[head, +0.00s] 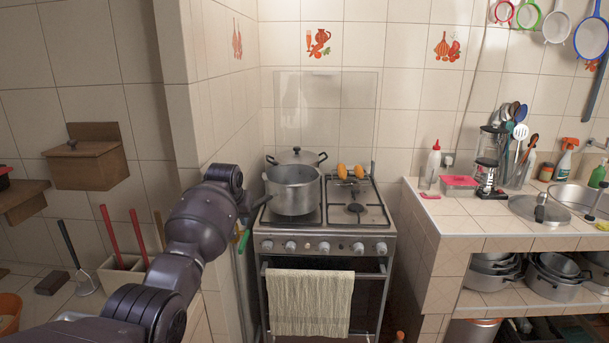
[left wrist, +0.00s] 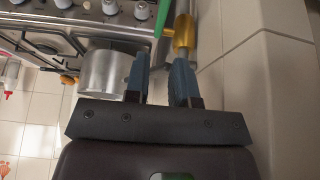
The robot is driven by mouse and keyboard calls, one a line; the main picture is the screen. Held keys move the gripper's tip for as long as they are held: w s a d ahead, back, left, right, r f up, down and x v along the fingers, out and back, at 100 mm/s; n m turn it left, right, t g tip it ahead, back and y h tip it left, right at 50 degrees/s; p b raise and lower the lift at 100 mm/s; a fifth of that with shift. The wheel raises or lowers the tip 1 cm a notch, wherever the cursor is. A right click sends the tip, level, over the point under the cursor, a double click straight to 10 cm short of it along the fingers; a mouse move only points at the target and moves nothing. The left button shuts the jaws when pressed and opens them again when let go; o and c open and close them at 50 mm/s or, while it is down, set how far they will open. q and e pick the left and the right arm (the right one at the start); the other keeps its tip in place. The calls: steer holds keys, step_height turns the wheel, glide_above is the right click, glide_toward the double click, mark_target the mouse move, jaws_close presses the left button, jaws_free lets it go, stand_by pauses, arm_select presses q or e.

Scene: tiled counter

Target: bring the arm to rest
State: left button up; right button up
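My left arm (head: 195,225) comes in from the lower left of the head view, bent upward at a dark purple joint. Its gripper (head: 246,207) is partly hidden by the arm and is just left of the grey pot (head: 292,190) on the stove. In the left wrist view the two blue fingers of the left gripper (left wrist: 163,75) stand apart with nothing held between them. The pot (left wrist: 103,72) shows beside one finger there; whether they touch I cannot tell. My right gripper is in neither view.
The stove (head: 325,240) has a towel (head: 310,302) on its front rail. A tiled wall corner (head: 178,90) stands close left of the gripper. A green-handled thing (head: 243,240) hangs beside the stove. The tiled counter (head: 470,215) is at the right.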

arm_select(q)
steer(key=w+d+r+m+t, duration=0.1)
steer(key=w+r+t, duration=0.2)
steer(key=r+t, duration=0.65)
steer(key=s+a+f+g, duration=0.1)
steer(key=s+f, duration=1)
steer(key=s, duration=0.6)
steer(key=s+a+f+g, duration=0.1)
steer(key=s+a+f, duration=0.1)
steer(key=s+f, duration=1)
steer(key=s+a+f+g, duration=0.1)
steer(key=s+f, duration=1.1)
steer(key=s, duration=1)
steer(key=shift+a+f, duration=0.15)
steer(key=shift+a, duration=0.1)
